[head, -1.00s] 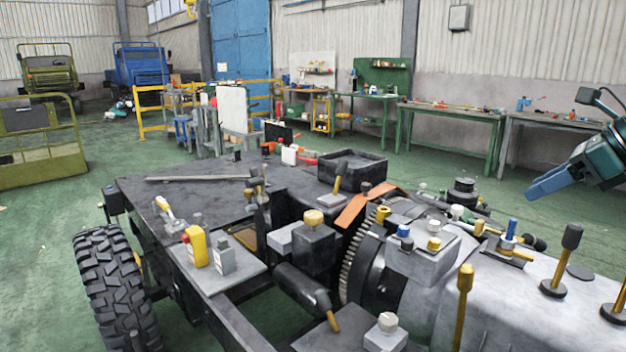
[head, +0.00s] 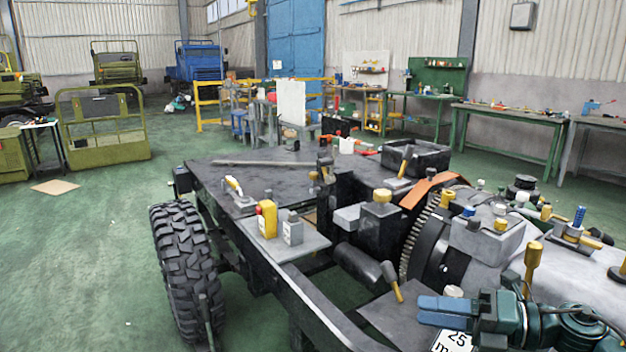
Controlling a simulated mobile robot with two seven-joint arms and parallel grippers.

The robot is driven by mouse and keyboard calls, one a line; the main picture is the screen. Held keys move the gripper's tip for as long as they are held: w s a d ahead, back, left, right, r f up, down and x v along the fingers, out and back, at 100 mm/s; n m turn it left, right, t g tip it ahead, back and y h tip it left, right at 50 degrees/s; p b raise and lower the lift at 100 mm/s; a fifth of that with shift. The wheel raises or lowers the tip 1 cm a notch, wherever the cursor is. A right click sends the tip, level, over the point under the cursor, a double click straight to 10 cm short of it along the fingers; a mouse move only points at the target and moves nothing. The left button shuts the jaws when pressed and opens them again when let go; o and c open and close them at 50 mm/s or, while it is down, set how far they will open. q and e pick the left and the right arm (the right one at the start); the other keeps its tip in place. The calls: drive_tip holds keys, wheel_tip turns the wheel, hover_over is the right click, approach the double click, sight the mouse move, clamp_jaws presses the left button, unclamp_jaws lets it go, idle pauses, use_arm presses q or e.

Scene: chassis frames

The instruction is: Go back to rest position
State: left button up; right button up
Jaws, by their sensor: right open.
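My right gripper (head: 424,310) is at the lower right of the head view, with its blue fingers pointing left. The two fingers show a small gap between them and hold nothing visible. It appears in front of the near right part of the vehicle chassis (head: 262,172); I cannot tell its height above it. My left gripper is not in view.
The chassis carries a yellow container (head: 267,218), a grey block (head: 292,230), a black tray (head: 417,158) and several upright knobs. A big tyre (head: 185,265) stands at its left. Green floor (head: 80,260) is open to the left. Workbenches (head: 510,120) line the back wall.

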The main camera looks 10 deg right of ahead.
drive_tip(key=s+a+f+m+t+h+b, duration=0.3)
drive_tip(key=s+a+f+m+h, duration=0.3)
drive_tip(key=f+m, duration=0.7)
drive_tip(key=s+a+f+m+t+h+b, duration=0.3)
drive_tip(key=s+f+m, duration=0.5)
drive_tip(key=m, duration=1.2)
use_arm(q)
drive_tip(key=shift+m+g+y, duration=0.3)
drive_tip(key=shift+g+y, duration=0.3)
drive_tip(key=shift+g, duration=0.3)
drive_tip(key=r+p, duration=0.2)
drive_tip(key=p, duration=0.7)
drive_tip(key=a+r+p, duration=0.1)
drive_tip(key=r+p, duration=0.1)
drive_tip(key=p, duration=0.8)
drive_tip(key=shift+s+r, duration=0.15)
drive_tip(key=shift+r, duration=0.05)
use_arm(e)
drive_tip(key=r+g, duration=0.1)
drive_tip(key=r+g+h, duration=0.1)
drive_tip(key=r, duration=0.1)
drive_tip(key=r+g+h, duration=0.1)
drive_tip(key=r, duration=0.1)
drive_tip(key=shift+s+a+r, duration=0.2)
drive_tip(key=shift+s, duration=0.2)
use_arm(q)
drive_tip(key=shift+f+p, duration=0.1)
drive_tip(key=shift+p, duration=0.2)
use_arm(e)
drive_tip(key=shift+f, duration=0.1)
